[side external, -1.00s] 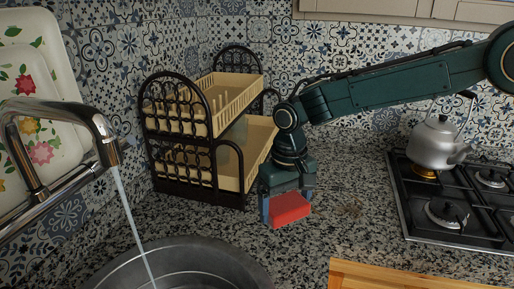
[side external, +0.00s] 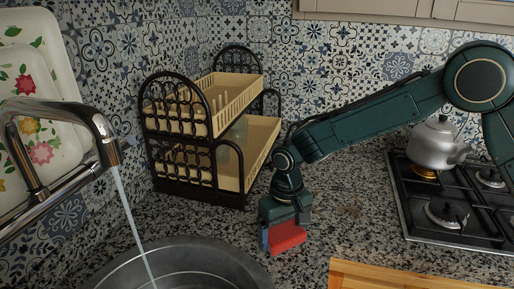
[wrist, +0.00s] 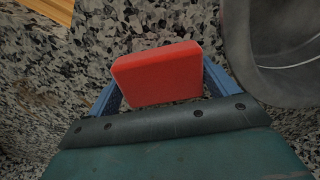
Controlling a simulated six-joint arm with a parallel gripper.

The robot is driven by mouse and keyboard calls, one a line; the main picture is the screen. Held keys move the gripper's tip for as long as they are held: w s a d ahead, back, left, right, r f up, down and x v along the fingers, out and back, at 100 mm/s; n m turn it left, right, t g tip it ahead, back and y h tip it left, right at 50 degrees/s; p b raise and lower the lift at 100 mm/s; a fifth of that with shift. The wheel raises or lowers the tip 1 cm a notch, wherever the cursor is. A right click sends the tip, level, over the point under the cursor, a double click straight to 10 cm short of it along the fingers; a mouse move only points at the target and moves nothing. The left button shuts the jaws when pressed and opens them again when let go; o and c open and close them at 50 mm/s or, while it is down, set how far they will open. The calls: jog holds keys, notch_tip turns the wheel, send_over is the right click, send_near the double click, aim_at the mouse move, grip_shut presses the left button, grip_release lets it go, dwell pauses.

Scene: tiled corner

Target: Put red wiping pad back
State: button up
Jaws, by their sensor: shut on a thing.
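The red wiping pad (side external: 287,237) is a small red block held between the blue fingers of my gripper (side external: 284,240). In the side external view the pad is low over the granite counter, right of the sink; I cannot tell whether it touches the counter. In the wrist view the red pad (wrist: 157,74) sits between the two blue fingers of my gripper (wrist: 160,88), which is shut on it. The fingers hide the pad's ends.
A round sink (side external: 180,262) lies to the left under a running tap (side external: 85,115). A two-tier dish rack (side external: 190,150) stands behind. A gas hob (side external: 450,215) with a kettle (side external: 436,146) is at right. Bare counter (side external: 350,205) lies between rack and hob.

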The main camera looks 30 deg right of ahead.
aim_at(284, 231)
jog(key=shift+f, duration=0.25)
jog(key=o, duration=0.7)
notch_tip(284, 231, up, 12)
jog(key=shift+r, duration=0.15)
dwell(0.5)
dwell(0.5)
